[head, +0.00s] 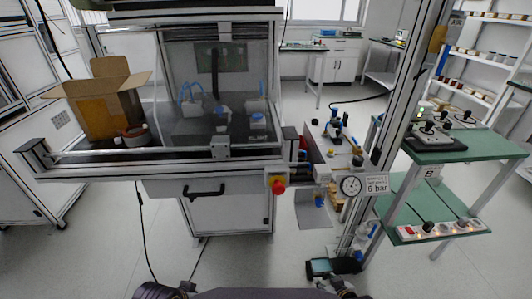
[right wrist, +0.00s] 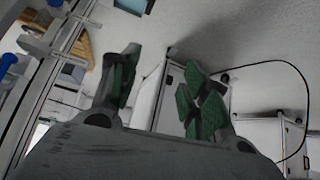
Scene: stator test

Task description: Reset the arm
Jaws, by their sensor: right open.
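My right gripper (right wrist: 160,62) shows large in the right wrist view. Its two fingers with green pads stand apart, and nothing is between them. Pale floor and a frame lie beyond the fingertips. In the head view only small dark parts of my own body show along the bottom edge, and I cannot make out the fingers there. My left gripper is not in either view.
A test cabinet (head: 222,183) with a clear enclosure stands ahead. An open cardboard box (head: 108,105) sits on its left. A red stop button (head: 278,187) and pressure gauge (head: 351,186) are right of centre. A green-topped bench (head: 480,146) stands at right.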

